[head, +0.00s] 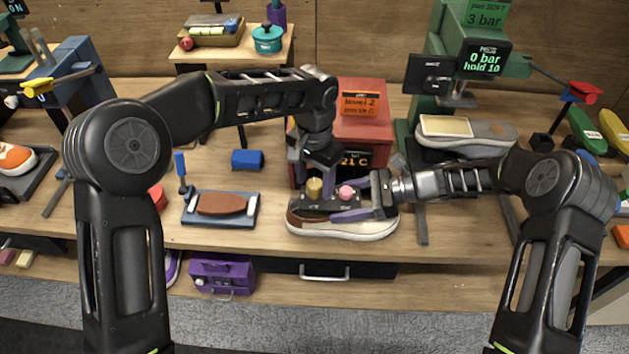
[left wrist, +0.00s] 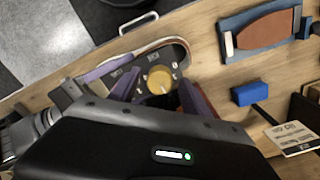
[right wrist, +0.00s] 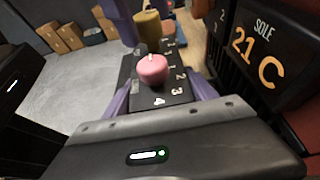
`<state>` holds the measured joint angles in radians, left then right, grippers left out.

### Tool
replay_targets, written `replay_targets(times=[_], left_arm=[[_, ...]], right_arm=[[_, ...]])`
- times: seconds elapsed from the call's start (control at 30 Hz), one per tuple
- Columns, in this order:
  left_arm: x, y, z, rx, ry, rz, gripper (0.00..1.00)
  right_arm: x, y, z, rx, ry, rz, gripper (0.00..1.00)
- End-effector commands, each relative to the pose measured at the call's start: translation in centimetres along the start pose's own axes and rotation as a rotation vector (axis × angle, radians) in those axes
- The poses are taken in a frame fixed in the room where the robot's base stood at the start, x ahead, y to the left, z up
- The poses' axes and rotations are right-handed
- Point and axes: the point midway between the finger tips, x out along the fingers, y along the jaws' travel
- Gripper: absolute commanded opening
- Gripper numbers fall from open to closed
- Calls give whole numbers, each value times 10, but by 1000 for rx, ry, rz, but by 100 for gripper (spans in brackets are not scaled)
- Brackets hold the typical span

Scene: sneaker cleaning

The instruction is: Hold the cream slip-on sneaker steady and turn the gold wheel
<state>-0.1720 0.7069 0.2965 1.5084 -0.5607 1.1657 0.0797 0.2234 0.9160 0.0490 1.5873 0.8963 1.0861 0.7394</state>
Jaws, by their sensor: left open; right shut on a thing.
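The cream slip-on sneaker (head: 372,228) lies on the bench's front edge, its white sole facing me. A dark block with number marks (right wrist: 163,97) sits over its top and hides much of its upper. The block carries a gold wheel (head: 314,187) and a pink knob (head: 346,192). My right gripper (head: 348,203) is shut across the block, with a purple finger on each side, around the pink knob's end. My left gripper (left wrist: 163,92) points down from above, open, with its fingers on either side of the gold wheel. I cannot tell whether they touch it.
A red box with a "21 C" display (right wrist: 257,50) stands just behind the sneaker. A brown pad on a blue tray (head: 220,205) and a blue block (head: 247,159) lie to the left. Another shoe (head: 465,132) rests at the green press on the right.

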Motion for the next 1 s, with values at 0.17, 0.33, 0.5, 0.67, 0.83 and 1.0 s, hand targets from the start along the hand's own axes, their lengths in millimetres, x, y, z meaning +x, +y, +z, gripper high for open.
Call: replay_targets(times=[0.17, 0.33, 0.5, 0.67, 0.83, 1.0], left_arm=[[5, 0, 0, 0, 1, 0, 56], [5, 0, 0, 0, 0, 0, 56], [5, 0, 0, 0, 0, 0, 43], [5, 0, 0, 0, 0, 0, 30], [5, 0, 0, 0, 0, 0, 16], [5, 0, 0, 0, 0, 0, 2]], right_arm=[[0, 0, 0, 0, -1, 0, 0], [0, 0, 0, 0, -1, 0, 0], [0, 0, 0, 0, -1, 0, 0], [0, 0, 0, 0, -1, 0, 0], [0, 0, 0, 0, -1, 0, 0], [0, 0, 0, 0, -1, 0, 0]])
